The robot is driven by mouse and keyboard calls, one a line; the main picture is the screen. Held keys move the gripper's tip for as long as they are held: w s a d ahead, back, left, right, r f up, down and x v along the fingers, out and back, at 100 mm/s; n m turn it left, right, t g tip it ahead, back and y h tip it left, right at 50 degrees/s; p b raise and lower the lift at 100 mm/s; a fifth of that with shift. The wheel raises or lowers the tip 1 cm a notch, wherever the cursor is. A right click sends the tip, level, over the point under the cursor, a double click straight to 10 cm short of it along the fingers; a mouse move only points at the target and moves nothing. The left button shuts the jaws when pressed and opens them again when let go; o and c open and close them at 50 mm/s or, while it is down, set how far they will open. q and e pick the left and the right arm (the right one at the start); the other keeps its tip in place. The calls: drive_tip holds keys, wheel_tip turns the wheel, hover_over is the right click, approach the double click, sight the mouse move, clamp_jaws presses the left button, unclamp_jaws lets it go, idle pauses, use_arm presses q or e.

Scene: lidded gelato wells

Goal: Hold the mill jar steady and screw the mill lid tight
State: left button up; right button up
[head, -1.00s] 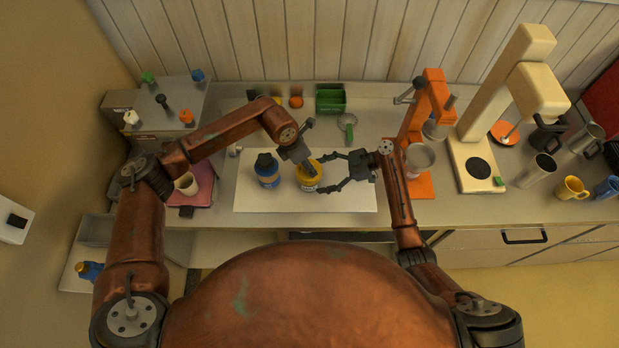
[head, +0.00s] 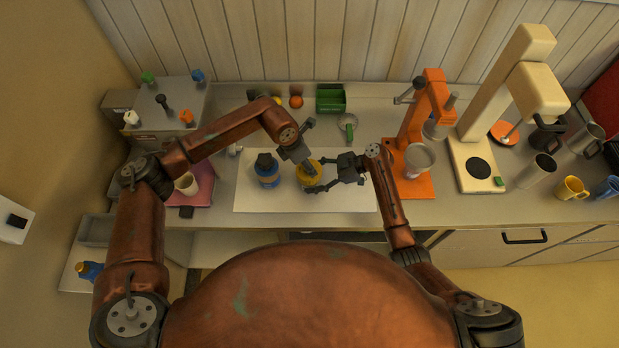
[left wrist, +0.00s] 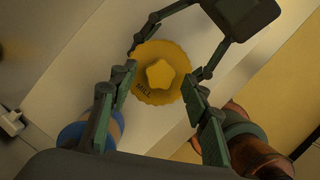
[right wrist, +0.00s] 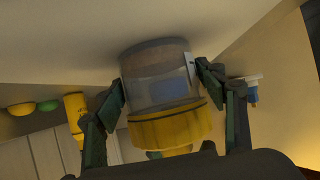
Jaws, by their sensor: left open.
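The mill jar (right wrist: 158,75) is a clear grey cylinder standing upright on the white mat. Its yellow mill lid (head: 309,174) sits on top; how tightly it is screwed cannot be told. In the left wrist view the lid (left wrist: 159,76) shows a scalloped rim and a star knob. My left gripper (left wrist: 157,84) is open above the lid, one finger on each side of it. My right gripper (head: 315,177) has its fingers on both sides of the jar body, at or very near its wall. Whether they press on it is unclear.
A blue jar with a dark top (head: 266,172) stands just left of the mill jar on the white mat (head: 250,200). An orange press (head: 420,150) stands to the right. A green box (head: 331,100) and an orange ball (head: 296,102) are behind. The mat's front is clear.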

drive_tip(key=c, duration=0.8)
drive_tip(key=shift+o, duration=0.2)
drive_tip(key=shift+f, duration=0.15)
drive_tip(key=o, duration=0.8)
drive_tip(key=shift+c, duration=0.2)
drive_tip(key=c, duration=0.8)
drive_tip(key=shift+o, duration=0.2)
